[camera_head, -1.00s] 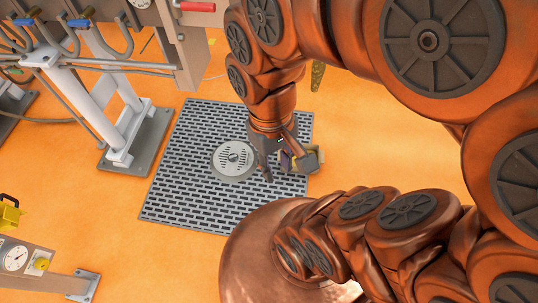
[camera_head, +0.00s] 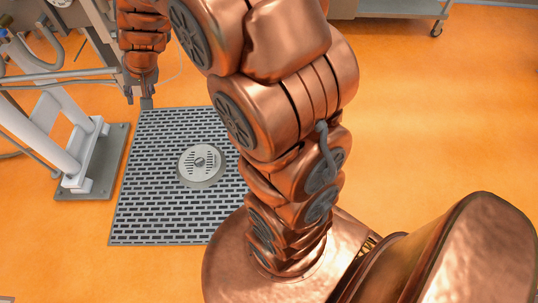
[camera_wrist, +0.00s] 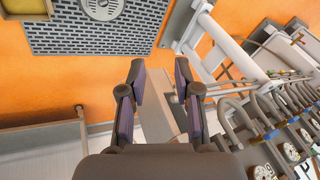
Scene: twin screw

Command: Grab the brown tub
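A brown-rimmed box with a yellowish inside (camera_wrist: 18,8) is cut off by the top left corner of the wrist view. It stands beside the grate, and I cannot tell for sure that it is the brown tub. No tub shows in the head view, where my arm covers much of the middle. My gripper (camera_wrist: 160,72) is open and empty in the wrist view, its two fingers apart. In the head view my gripper (camera_head: 140,99) is at the upper left, near the far left corner of the grate and well away from the box.
A dark floor grate (camera_head: 140,215) with a round drain cover (camera_head: 202,164) lies on the orange floor. A white pipe stand (camera_head: 75,150) stands left of it. Pipes and several gauges fill the wrist view's right side. Open floor (camera_head: 430,120) lies to the right.

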